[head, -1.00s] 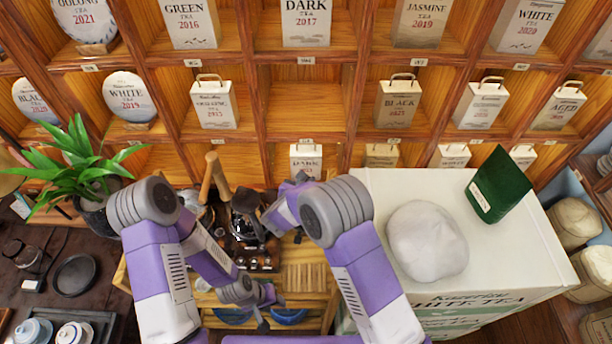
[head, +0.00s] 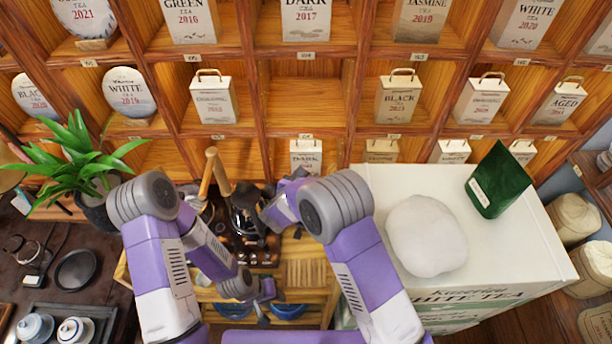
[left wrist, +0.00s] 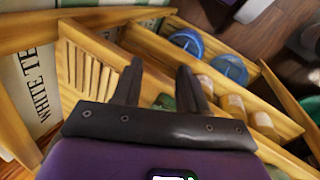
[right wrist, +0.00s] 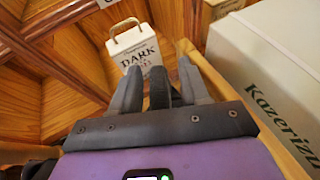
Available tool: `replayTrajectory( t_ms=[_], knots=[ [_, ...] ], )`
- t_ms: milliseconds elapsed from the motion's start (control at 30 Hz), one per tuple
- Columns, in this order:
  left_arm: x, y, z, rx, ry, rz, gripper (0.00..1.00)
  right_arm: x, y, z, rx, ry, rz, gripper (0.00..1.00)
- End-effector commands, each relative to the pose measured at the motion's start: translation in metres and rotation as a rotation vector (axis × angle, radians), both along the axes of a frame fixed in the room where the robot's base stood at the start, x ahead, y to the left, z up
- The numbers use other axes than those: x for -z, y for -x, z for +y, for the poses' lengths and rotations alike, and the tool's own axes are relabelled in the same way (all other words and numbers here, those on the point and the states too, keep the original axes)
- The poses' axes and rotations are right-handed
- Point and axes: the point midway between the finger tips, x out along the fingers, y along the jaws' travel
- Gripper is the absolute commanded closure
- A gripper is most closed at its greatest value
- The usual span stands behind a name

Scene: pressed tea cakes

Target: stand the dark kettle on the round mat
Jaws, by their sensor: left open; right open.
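The dark kettle (head: 245,205) stands on a wooden stand below the shelves, partly hidden by my right arm. The round mat (head: 76,269) looks like a dark disc, lying bare on the dark table at the left. My right gripper (head: 272,214) is at the kettle's right side, its fingers partly hidden. In the right wrist view its fingers (right wrist: 160,80) are apart, with a dark upright piece (right wrist: 158,88) between them, perhaps the kettle's handle; I cannot tell whether they touch it. My left gripper (head: 264,300) is open and empty, low in front of the stand; its fingers (left wrist: 158,85) show apart.
A large white tea box (head: 385,185) stands right of the kettle, with a pale round lump (head: 427,236) and a green packet (head: 498,182) on top. A cup tray (head: 100,316) lies in front of the mat.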

Motion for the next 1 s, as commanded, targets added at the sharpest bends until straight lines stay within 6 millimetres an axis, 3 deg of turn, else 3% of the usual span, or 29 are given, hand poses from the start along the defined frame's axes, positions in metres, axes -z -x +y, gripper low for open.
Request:
replayTrajectory(
  t_ms=[300, 500, 1000],
  knots=[
    [0.005, 0.000, 0.000, 0.000, 0.000, 0.001, 0.57, -0.027, 0.060, 0.027, -0.006, -0.001, -0.002, 0.55],
    [0.006, 0.000, 0.000, 0.000, 0.000, 0.001, 0.57, -0.038, 0.087, 0.037, -0.004, -0.001, 0.000, 0.55],
    [0.006, 0.000, 0.000, 0.000, 0.000, 0.001, 0.57, -0.042, 0.097, 0.040, -0.002, 0.000, 0.000, 0.55]
  ],
)
